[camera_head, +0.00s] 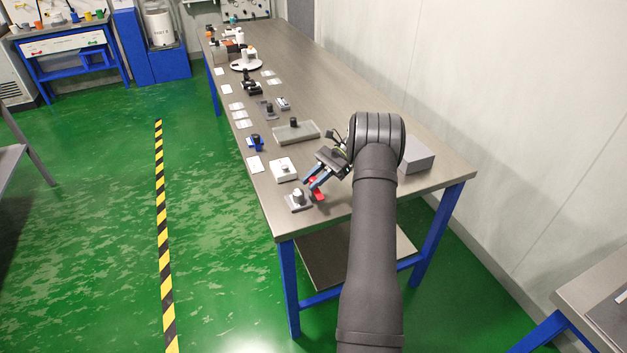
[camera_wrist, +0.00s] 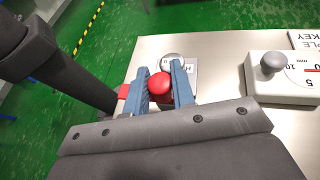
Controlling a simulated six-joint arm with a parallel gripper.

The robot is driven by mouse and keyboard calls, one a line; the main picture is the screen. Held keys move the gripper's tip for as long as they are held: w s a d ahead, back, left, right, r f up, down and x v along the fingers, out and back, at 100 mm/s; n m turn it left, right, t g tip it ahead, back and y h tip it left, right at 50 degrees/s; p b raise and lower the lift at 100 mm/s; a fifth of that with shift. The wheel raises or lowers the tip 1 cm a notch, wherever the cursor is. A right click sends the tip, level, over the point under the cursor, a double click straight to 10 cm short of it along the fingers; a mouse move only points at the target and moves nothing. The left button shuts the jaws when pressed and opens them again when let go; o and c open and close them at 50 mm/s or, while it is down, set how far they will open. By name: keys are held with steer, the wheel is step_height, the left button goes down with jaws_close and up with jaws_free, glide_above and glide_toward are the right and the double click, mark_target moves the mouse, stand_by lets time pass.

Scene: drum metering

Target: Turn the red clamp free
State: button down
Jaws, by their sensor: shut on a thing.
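The red clamp (camera_head: 318,195) is at the near end of the table, beside a small grey base with a pale knob (camera_head: 298,198). In the wrist view the clamp's round red knob (camera_wrist: 159,84) sits between the two blue fingers of my gripper (camera_wrist: 161,86). More red shows left of the left finger. My gripper also shows in the head view (camera_head: 309,181), reaching down to the clamp from the right. It is shut on the red knob. The lower part of the clamp is hidden behind the fingers. The grey base with its pale knob (camera_wrist: 172,58) shows just beyond the fingertips.
A white block with a grey knob (camera_wrist: 273,64) and a red-marked scale stands to the right in the wrist view. It also shows in the head view (camera_head: 284,170). A grey box (camera_head: 416,158) stands behind my arm. The table's near edge is close to the clamp.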

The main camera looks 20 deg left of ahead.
stand_by(0.3)
steer(key=c, duration=1.2)
jaws_free()
steer(key=shift+c, duration=0.2)
steer(key=shift+y, duration=0.3)
